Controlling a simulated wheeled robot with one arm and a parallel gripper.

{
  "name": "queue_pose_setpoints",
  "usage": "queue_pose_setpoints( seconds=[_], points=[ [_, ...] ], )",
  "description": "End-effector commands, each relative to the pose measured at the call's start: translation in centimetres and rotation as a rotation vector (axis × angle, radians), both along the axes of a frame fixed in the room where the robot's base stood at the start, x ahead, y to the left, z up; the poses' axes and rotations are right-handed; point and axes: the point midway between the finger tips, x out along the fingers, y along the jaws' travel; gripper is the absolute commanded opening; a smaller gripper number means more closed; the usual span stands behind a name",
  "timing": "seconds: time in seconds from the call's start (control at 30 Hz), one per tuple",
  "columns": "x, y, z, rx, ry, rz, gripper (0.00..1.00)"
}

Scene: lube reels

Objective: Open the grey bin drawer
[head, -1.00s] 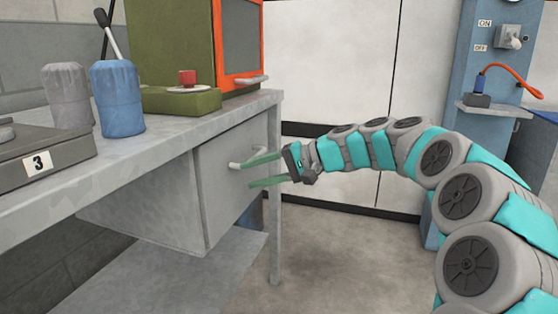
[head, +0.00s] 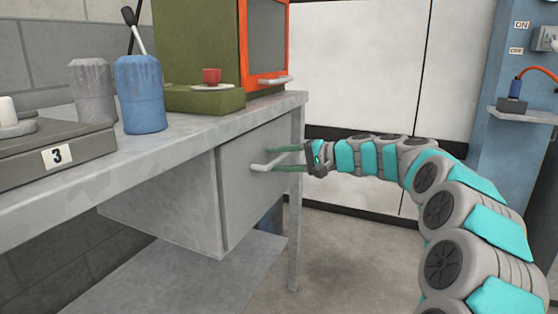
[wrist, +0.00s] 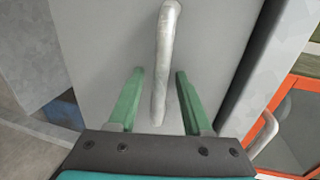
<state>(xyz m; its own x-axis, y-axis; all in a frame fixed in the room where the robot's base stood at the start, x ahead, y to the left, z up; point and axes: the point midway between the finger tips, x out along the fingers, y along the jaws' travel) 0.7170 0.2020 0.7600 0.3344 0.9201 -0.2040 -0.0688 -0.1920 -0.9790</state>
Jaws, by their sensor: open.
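The grey bin drawer (head: 255,190) hangs under the grey workbench, and its front looks shut against the bin body. A pale bar handle (head: 268,166) sits on its front. My gripper (head: 274,159) reaches in from the right with its green fingers at the handle. In the wrist view the handle (wrist: 163,60) runs between the two open fingers (wrist: 157,85), with a gap on each side. The drawer front (wrist: 105,40) fills the space behind them. The fingers are not closed on the handle.
A bench leg (head: 296,200) stands right of the drawer. Open floor (head: 360,255) lies in front.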

Motion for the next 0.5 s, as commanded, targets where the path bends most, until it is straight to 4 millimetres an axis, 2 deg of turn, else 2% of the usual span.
queue_pose_setpoints(
  seconds=[0.27,0.5],
  points=[
    [0.04,0.20,-0.01,0.000,-0.001,0.000,0.50],
    [0.03,0.19,-0.01,0.000,-0.001,0.000,0.24]
  ],
)
